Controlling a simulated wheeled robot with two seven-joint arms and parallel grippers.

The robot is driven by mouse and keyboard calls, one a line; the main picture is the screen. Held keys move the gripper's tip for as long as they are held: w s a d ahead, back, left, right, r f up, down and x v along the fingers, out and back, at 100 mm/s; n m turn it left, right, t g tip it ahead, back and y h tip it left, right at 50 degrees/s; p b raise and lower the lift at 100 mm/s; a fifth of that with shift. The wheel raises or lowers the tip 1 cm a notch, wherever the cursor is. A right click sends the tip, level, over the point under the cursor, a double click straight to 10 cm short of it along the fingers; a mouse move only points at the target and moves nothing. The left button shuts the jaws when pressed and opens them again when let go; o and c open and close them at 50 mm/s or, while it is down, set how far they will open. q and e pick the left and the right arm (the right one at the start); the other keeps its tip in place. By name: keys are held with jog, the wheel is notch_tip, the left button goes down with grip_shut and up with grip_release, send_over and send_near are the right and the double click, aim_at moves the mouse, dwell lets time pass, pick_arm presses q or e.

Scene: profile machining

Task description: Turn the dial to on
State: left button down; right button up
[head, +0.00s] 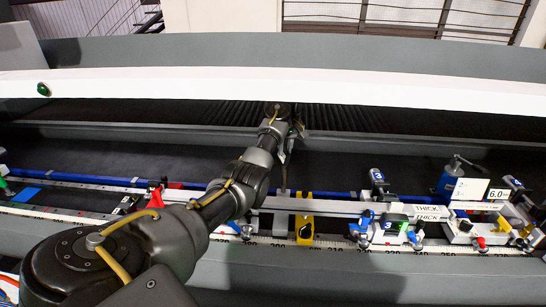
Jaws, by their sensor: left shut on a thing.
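A small yellow block with a round black face (304,229) stands at the ruler strip in the middle of the head view; it is the most dial-like thing I see, but I read no on or off mark. My left arm reaches from the lower left to the middle. My left gripper (285,172) points down just behind and left of the yellow block. It is shut on a thin grey upright part (284,184); its exact contact is hard to see, and I cannot tell whether this belongs to the dial. My right gripper is out of view.
A long light profile (340,207) lies along the machine bed. Blue and white clamps (388,228) and a label marked 6.0 (498,194) stand at the right. A red clamp (154,194) is at the left. A white beam (200,83) crosses behind, with a green button (43,89).

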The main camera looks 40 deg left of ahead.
pick_arm(q)
jog(key=n, duration=0.4)
jog(key=shift+n+g, duration=0.3)
jog(key=shift+g, duration=0.1)
jog(key=shift+w+n, duration=0.1)
jog(key=shift+n, duration=0.8)
jog(key=n, duration=0.2)
jog(key=shift+n+g, duration=0.3)
jog(key=shift+n, duration=0.1)
jog(key=n, duration=0.4)
jog(key=shift+g, duration=0.4)
jog(key=c, duration=1.3)
grip_release()
jog(key=shift+w, duration=0.1)
jog(key=shift+r, duration=0.1)
